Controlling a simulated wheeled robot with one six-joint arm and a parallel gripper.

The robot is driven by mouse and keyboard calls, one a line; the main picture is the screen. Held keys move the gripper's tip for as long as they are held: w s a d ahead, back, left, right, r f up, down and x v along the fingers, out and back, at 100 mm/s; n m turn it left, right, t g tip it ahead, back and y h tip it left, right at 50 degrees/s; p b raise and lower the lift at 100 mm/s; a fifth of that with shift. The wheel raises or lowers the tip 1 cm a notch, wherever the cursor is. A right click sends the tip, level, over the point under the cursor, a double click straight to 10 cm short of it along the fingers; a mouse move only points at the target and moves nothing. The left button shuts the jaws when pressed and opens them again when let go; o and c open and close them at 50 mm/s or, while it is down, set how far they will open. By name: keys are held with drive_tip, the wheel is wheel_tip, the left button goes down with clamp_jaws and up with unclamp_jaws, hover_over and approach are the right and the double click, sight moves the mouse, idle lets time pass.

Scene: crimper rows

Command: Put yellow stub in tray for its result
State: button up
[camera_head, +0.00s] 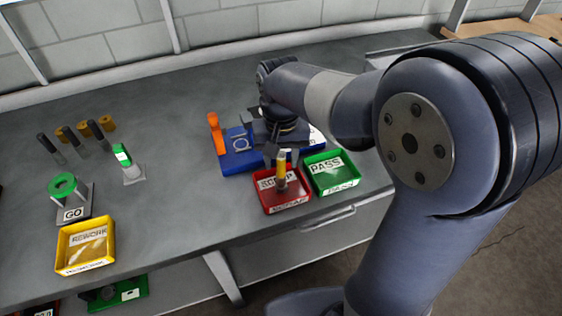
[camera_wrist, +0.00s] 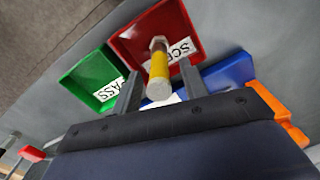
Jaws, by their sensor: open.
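The yellow stub (camera_head: 281,172), a rod with a yellow sleeve and grey ends, is upright over the red SCRAP tray (camera_head: 292,205). In the wrist view the stub (camera_wrist: 159,70) lies between the two fingers of my gripper (camera_wrist: 160,78), with a gap on either side. My gripper (camera_head: 283,152) is open just above the red tray. The stub's lower end appears within the tray's outline; I cannot tell whether it touches the floor. The green PASS tray (camera_head: 333,184) is right beside the red one, and the yellow REWORK tray (camera_head: 88,262) is at the left front.
A blue fixture (camera_head: 236,163) with an orange handle (camera_head: 216,133) stands behind the red tray. A green-ringed GO gauge (camera_head: 72,212) and a device with a green screen (camera_head: 123,155) are on the left. The middle bench is clear.

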wheel_tip(320, 180, up, 10)
drive_tip(key=shift+r, duration=0.15)
idle(0.4)
wheel_tip(320, 180, down, 12)
drive_tip(key=shift+f, duration=0.1)
drive_tip(key=shift+r, duration=1.9)
drive_tip(key=shift+f, duration=0.1)
